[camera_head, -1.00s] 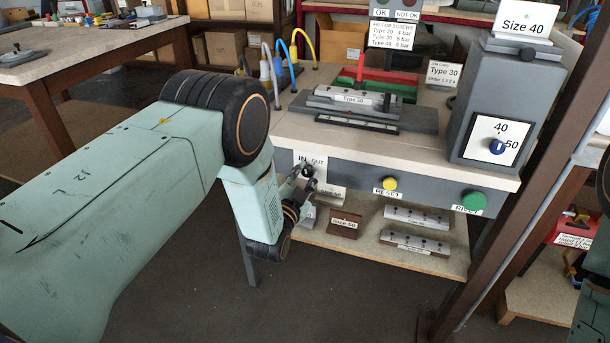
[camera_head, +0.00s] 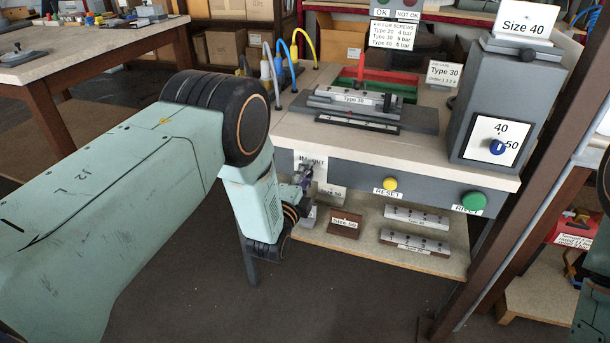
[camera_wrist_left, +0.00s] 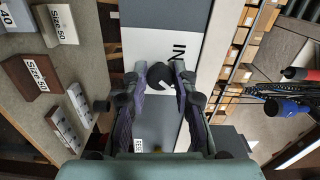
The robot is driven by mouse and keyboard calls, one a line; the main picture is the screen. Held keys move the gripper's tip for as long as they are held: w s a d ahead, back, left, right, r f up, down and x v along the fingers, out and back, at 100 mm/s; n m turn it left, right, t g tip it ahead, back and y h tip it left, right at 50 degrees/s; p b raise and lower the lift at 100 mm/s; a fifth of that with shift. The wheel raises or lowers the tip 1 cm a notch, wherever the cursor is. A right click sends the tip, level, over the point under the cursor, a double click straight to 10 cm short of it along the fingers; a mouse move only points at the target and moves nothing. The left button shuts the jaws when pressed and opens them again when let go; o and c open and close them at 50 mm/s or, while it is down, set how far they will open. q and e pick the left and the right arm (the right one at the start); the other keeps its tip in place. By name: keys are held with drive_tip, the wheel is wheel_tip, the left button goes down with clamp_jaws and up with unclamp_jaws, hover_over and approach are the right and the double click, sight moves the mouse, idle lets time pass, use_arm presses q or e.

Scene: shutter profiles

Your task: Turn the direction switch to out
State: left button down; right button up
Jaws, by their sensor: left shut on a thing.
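The direction switch has a black knob on a white plate (camera_head: 320,168) marked IN and OUT, set in the grey front of the workbench. My left gripper (camera_head: 304,180) reaches the plate from the left and below and covers part of the lettering. In the left wrist view the black knob (camera_wrist_left: 160,72) sits between the two fingertips of my left gripper (camera_wrist_left: 161,78), which are shut on it. The word IN on the plate (camera_wrist_left: 150,45) shows beside it; OUT is hidden there. I cannot tell which way the knob points. My right gripper is not in view.
To the right on the bench front are a yellow RESET button (camera_head: 390,184) and a green button (camera_head: 474,201). A grey box with a blue selector knob (camera_head: 497,147) stands on the bench. A metal profile in a fixture (camera_head: 350,99) lies on top. A lower shelf (camera_head: 350,244) holds profiles.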

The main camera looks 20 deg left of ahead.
use_arm(q)
drive_tip(key=shift+m, duration=0.6)
drive_tip(key=c, duration=1.1)
unclamp_jaws()
drive_tip(key=shift+s, duration=0.15)
drive_tip(key=s, duration=1.1)
drive_tip(key=shift+s+a, duration=0.2)
drive_tip(key=shift+s, duration=0.2)
